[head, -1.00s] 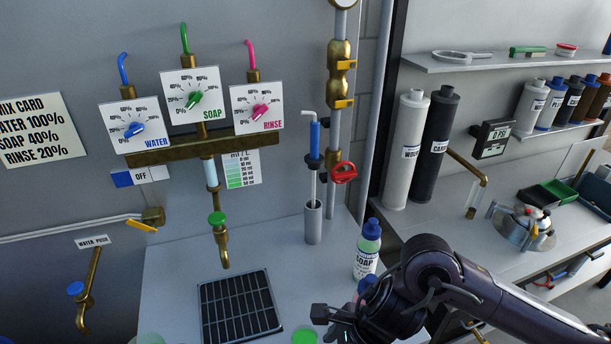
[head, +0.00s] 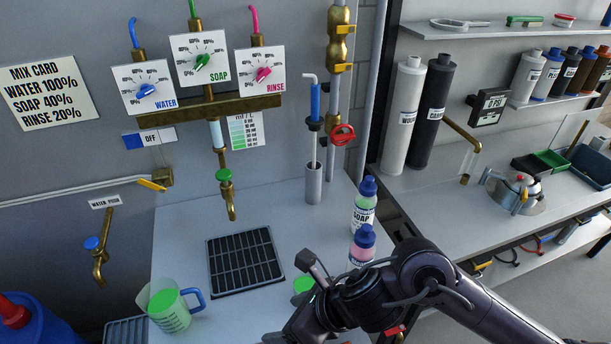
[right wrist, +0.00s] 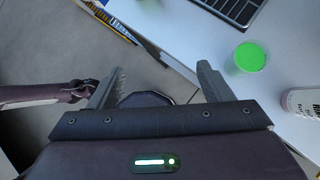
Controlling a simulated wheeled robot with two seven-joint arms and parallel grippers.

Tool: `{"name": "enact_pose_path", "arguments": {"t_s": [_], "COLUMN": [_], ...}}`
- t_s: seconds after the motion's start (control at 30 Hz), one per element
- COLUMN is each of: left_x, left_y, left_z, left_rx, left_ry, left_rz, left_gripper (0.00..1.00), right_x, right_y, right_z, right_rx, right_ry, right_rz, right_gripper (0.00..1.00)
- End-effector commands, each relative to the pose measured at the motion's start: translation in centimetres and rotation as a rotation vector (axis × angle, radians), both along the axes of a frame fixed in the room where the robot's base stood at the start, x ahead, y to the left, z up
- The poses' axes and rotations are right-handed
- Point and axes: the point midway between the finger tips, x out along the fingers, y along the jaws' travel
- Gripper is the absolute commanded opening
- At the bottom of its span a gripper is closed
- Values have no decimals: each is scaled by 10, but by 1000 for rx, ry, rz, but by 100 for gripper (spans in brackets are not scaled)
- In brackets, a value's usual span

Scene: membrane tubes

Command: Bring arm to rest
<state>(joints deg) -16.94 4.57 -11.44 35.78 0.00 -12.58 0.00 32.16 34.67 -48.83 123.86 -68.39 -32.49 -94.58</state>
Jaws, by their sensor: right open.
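My right arm comes in from the lower right in the head view. Its gripper (head: 292,300) is low at the front of the counter, partly cut off by the bottom edge. In the right wrist view the two fingers (right wrist: 160,78) are apart with nothing between them. They are over the counter's front edge and the floor. A green-topped cup (right wrist: 250,57) stands right of the fingers, apart from them; in the head view the gripper partly hides it (head: 303,284). My left gripper is not seen in the head view.
The soap bottle (head: 364,210) and a pink bottle (head: 361,246) stand close to my right forearm. A measuring jug (head: 172,312) with green liquid is left of the drain grate (head: 245,262). The kettle (head: 515,192) sits on the right-hand bench. The counter's middle is mostly clear.

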Motion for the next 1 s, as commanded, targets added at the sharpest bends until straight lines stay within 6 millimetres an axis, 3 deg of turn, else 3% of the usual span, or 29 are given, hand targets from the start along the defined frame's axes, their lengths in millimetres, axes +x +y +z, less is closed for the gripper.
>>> {"name": "enact_pose_path", "arguments": {"t_s": [0.17,0.3,0.37,0.5,0.73,0.77,1.0], "left_x": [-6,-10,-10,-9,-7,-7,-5], "left_y": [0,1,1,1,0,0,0], "left_z": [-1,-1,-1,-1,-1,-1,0], "left_rx": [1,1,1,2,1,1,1], "left_ry": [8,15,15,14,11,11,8], "left_rz": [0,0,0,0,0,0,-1], "left_gripper": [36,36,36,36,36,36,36], "right_x": [12,34,45,55,21,15,-41], "right_y": [24,17,0,-64,-156,-164,-218], "right_z": [25,47,51,36,-10,-16,-48], "right_rx": [235,507,639,918,1207,-1210,-959], "right_ry": [154,404,548,884,1199,-1198,-867], "right_rz": [-376,-870,-1137,-1774,-2573,2602,2173], "right_gripper": [73,73,73,73,73,73,73]}}
